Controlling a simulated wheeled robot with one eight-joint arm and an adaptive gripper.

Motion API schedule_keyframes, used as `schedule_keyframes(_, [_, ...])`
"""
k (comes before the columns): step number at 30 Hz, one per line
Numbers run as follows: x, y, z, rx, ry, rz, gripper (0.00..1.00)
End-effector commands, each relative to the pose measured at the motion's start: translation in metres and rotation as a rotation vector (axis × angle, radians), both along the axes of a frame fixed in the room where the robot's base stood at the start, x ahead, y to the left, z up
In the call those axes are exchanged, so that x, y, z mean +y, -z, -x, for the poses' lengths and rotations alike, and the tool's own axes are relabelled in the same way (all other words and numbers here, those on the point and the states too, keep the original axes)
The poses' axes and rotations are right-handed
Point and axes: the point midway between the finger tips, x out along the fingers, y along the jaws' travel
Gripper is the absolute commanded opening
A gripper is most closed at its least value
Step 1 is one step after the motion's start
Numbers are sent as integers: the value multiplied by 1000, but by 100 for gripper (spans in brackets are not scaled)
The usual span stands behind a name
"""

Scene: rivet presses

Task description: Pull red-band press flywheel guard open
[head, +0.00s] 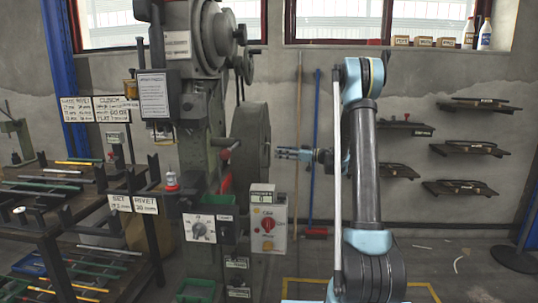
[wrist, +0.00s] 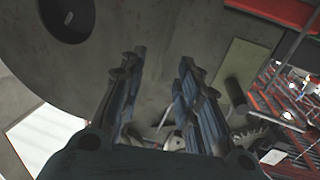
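The press (head: 205,110) is a tall grey-green machine in the middle of the head view, with a red patch (head: 226,183) on its column. A large grey disc, which looks like the flywheel guard (head: 257,140), stands on its right side; a dark knob (head: 228,143) shows left of it. My gripper (head: 280,152) points left at the disc, close to its right edge. In the wrist view the gripper (wrist: 163,58) is open, with nothing seen between its fingers. The grey disc (wrist: 105,40) fills the upper left there, with a dark round hub. Whether the fingers touch it, I cannot tell.
A control box (head: 267,222) with a red knob hangs at the press's lower right. A rack with rods (head: 70,185) stands left. Wall shelves (head: 467,148) are at right. A blue pole (head: 313,150) leans behind my gripper.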

Motion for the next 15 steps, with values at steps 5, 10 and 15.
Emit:
schedule_keyframes(5, [31,0,-6,0,-3,0,31])
schedule_keyframes(10, [51,0,-11,0,-2,0,31])
schedule_keyframes(15, [61,0,-14,0,0,0,31])
